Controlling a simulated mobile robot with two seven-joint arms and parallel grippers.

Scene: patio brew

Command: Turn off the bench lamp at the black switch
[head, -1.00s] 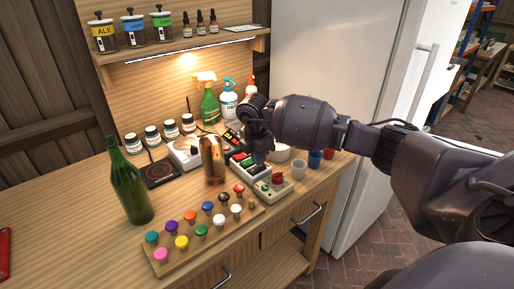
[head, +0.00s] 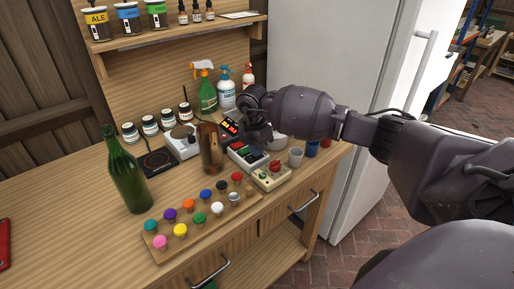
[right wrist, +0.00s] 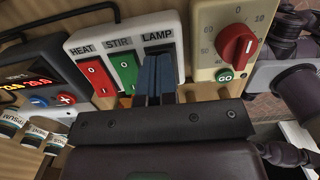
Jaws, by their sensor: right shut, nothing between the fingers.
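The switch box (right wrist: 125,45) shows in the right wrist view with labels HEAT, STIR and LAMP. Its red switch (right wrist: 96,77) and green switch (right wrist: 126,70) are plain to see. My right gripper (right wrist: 157,78) is shut and empty, its fingertips at the spot under the LAMP label. They hide the black switch; I cannot tell if they touch it. In the head view the switch box (head: 246,156) sits on the bench, with my right gripper (head: 259,146) over its far end. The lamp strip under the shelf is dark. My left gripper is not in view.
A beige timer box with a red knob (right wrist: 236,43) stands right beside the switch box. A display unit (right wrist: 42,80) is on its other side. A copper-brown vessel (head: 211,150), a green bottle (head: 128,178) and a rack of coloured stoppers (head: 205,228) stand on the bench.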

